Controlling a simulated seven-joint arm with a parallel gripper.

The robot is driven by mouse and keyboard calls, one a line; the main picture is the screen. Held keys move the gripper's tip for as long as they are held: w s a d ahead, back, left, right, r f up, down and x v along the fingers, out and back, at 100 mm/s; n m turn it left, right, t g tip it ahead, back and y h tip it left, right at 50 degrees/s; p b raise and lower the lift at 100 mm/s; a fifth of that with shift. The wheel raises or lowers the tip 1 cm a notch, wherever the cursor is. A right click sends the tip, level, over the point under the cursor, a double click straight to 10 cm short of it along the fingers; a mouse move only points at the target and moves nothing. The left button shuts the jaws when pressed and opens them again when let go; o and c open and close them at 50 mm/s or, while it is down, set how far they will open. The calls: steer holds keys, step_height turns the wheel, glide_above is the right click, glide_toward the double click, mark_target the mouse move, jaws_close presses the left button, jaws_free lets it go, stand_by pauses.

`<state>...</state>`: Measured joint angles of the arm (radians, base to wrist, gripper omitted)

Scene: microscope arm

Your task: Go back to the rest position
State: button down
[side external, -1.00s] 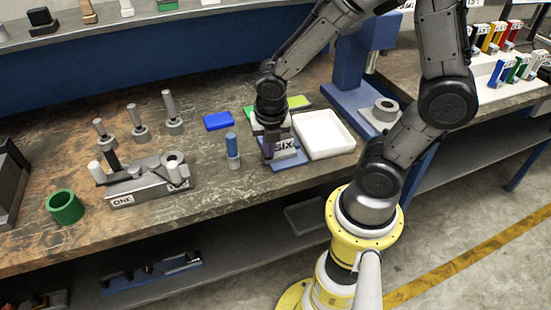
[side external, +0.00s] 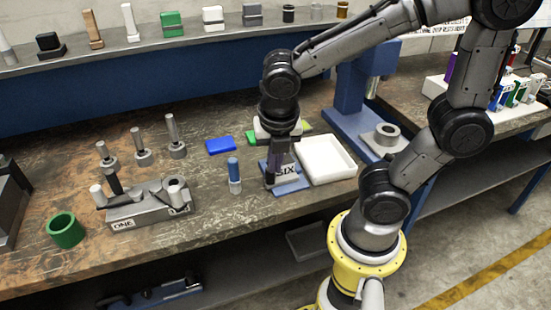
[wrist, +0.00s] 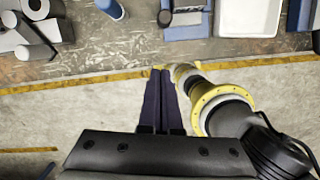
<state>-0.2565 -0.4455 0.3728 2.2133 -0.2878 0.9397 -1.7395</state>
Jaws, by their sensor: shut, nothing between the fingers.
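My gripper (side external: 271,172) points down beside the SIX block (side external: 287,171) on its blue base, near the bench's front edge. In the wrist view its two dark fingers (wrist: 163,74) lie side by side, shut with nothing between them. There they overlap the view of the bench's front edge and the floor. In the side view my wrist and gripper hide part of the SIX block and what stands behind it. I cannot tell whether the fingers touch the block. No marker for the rest position shows.
A blue-topped cylinder (side external: 234,175) stands just left of my gripper. A white tray (side external: 326,158) lies to the right, before a blue press (side external: 350,92). The ONE fixture (side external: 150,207) and a green ring (side external: 66,230) are farther left. A blue block (side external: 221,145) lies behind.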

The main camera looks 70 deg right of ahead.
steer(key=shift+s+a+r, duration=0.1)
steer(key=shift+r, duration=0.35)
steer(key=s+r+m+t+y, duration=0.1)
steer(key=s+r+m+t, duration=0.1)
steer(key=m, duration=1)
steer(key=s+r+m+t+y, duration=0.1)
steer(key=s+r+m+t, duration=0.1)
steer(key=m, duration=1)
steer(key=shift+s+d+r+m, duration=0.4)
steer(key=shift+s+r, duration=0.25)
steer(key=shift+r, duration=0.2)
